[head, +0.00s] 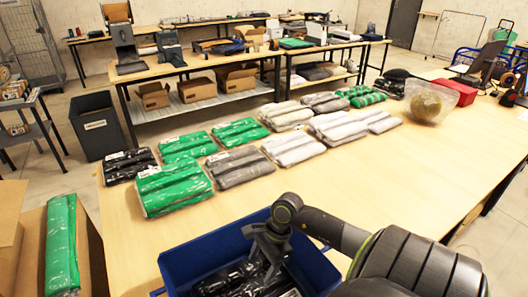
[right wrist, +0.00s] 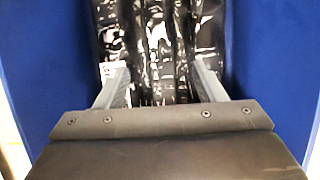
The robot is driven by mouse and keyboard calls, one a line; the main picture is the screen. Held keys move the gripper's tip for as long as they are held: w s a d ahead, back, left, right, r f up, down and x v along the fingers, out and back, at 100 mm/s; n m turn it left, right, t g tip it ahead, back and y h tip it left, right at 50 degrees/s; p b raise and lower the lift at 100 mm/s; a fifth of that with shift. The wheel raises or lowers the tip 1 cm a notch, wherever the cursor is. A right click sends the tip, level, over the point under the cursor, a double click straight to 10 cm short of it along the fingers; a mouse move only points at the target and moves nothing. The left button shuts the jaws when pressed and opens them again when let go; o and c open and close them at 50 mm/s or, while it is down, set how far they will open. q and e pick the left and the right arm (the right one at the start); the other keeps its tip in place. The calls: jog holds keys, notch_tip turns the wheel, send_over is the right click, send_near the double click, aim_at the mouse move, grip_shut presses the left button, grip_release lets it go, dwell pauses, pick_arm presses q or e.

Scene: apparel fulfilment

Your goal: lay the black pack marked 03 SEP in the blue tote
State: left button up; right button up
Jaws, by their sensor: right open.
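The blue tote (head: 195,255) stands at the front edge of the table, partly cut off by the frame. Its blue walls also show on both sides in the right wrist view (right wrist: 270,60). A glossy black pack (head: 225,281) lies inside it. In the right wrist view the black pack (right wrist: 150,40) lies between and beyond my fingers; a white label edge shows at its left, too blurred to read. My right gripper (head: 266,248) is over the tote, pointing down, fingers apart (right wrist: 161,82). Another black pack (head: 128,166) lies at the table's left edge. My left gripper is out of view.
Rows of green (head: 172,189), grey (head: 240,167) and white (head: 292,149) packs lie on the table beyond the tote. A clear bag with a round tan item (head: 428,102) stands farther back. The table's right part (head: 400,180) is clear. A cardboard box (head: 12,235) stands at left.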

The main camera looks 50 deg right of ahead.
jog(key=shift+v, duration=0.9)
